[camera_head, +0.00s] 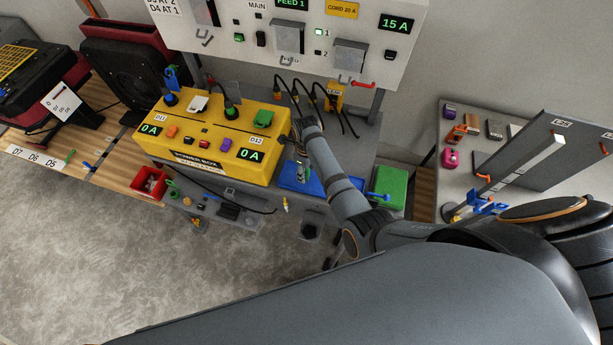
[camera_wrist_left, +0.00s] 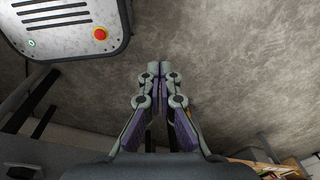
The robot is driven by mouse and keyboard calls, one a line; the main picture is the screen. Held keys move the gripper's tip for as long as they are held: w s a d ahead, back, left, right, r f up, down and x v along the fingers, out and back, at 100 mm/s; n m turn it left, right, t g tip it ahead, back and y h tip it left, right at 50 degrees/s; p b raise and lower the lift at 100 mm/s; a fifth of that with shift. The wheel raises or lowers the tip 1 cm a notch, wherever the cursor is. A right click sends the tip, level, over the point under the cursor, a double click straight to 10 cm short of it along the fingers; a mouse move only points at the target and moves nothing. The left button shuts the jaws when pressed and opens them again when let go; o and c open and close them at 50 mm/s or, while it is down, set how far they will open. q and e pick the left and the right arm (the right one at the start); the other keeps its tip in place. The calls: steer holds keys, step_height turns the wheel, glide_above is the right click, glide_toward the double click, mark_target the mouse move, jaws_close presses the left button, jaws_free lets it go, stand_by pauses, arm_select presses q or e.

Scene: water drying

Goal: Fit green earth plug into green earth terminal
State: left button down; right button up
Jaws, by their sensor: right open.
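The yellow power box (camera_head: 205,140) stands on the bench, with coloured sockets and connectors on its top. A small green piece (camera_head: 173,184) shows at the bench's front edge by the red bin. I cannot tell which of these is the earth plug or the earth terminal. My left gripper (camera_wrist_left: 160,72) is shut and empty above the floor.
A blue mat (camera_head: 325,188) and a green box (camera_head: 390,183) lie right of the power box. A red bin (camera_head: 148,184) sits at its left front. Black cables hang below the grey panel (camera_head: 290,65). A side table (camera_head: 465,172) stands at right.

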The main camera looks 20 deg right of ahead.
steer(key=shift+r, duration=0.15)
jaws_close()
steer(key=shift+s, duration=0.1)
steer(key=shift+r, duration=0.1)
